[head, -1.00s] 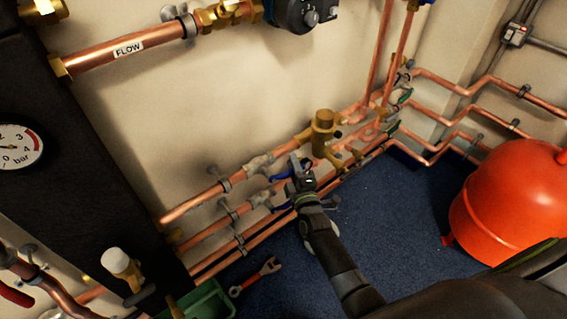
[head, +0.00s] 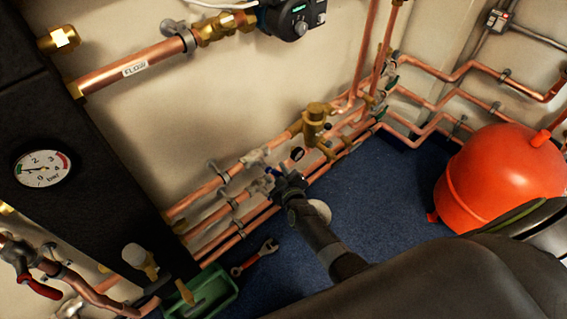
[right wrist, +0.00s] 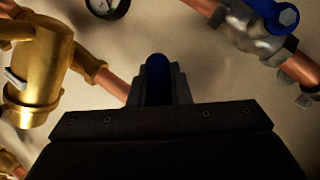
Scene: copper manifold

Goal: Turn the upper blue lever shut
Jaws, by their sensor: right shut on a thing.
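Two valves sit on the copper pipes low on the wall: the upper valve (head: 256,158) and a lower one (head: 262,187) just below. My right gripper (head: 282,180) is at these valves, in front of the pipes. In the right wrist view its jaws (right wrist: 158,88) are shut on a blue lever end (right wrist: 158,68), which stands up between the fingers. A valve with a round blue hub (right wrist: 284,18) shows at the upper right there. My gripper hides most of the levers in the head view, so I cannot tell the held lever's full angle. My left gripper is out of view.
A brass valve body (head: 315,118) stands on the pipes close by; it also shows in the wrist view (right wrist: 38,70). A small gauge (head: 297,153) is behind the gripper. A red tank (head: 500,175), spanner (head: 255,258) and green tray (head: 215,292) are on the blue floor.

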